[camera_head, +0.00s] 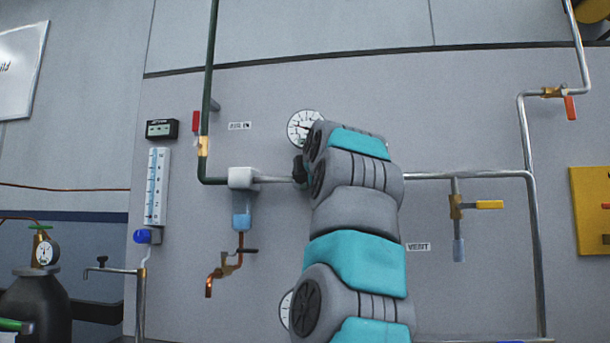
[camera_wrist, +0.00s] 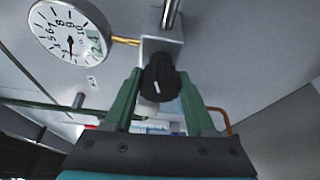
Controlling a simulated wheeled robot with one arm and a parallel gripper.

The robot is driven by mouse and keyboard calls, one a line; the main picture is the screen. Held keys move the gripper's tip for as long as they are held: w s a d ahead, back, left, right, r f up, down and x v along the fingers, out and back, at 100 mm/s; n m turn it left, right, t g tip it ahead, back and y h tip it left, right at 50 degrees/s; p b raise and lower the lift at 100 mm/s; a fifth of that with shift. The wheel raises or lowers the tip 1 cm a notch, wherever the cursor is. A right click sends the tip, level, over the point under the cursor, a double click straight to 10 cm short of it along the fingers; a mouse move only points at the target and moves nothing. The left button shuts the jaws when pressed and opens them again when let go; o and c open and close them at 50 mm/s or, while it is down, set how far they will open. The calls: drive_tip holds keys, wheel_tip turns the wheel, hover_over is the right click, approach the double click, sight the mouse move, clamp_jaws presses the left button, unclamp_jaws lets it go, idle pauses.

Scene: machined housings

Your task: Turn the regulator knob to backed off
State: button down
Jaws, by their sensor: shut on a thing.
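The regulator knob (camera_wrist: 160,78) is black and round with a white pointer mark, in the middle of the wrist view, in front of a grey metal regulator body (camera_wrist: 162,48). My gripper (camera_wrist: 160,88) has its two green fingers on either side of the knob and is shut on it. The white mark points down in the wrist view. A round white pressure gauge (camera_wrist: 68,35) sits beside the regulator at upper left; a similar gauge (camera_head: 305,128) shows above my arm in the head view. In the head view my arm hides most of the regulator area.
Pipes cross the wall, with a red-handled valve (camera_head: 197,122) at left, a yellow-handled vent valve (camera_head: 488,205) at right and a red-handled one (camera_head: 570,107) above it. A filter unit (camera_head: 242,210) hangs left of my arm. A gas cylinder (camera_head: 36,300) stands at lower left.

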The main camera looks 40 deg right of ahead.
drive_tip(key=shift+c, duration=1.2)
unclamp_jaws()
drive_tip(key=shift+f, duration=0.1)
drive_tip(key=b+v, duration=0.2)
drive_tip(key=v, duration=0.5)
drive_tip(key=shift+s+a, duration=0.2)
drive_tip(key=shift+s, duration=0.15)
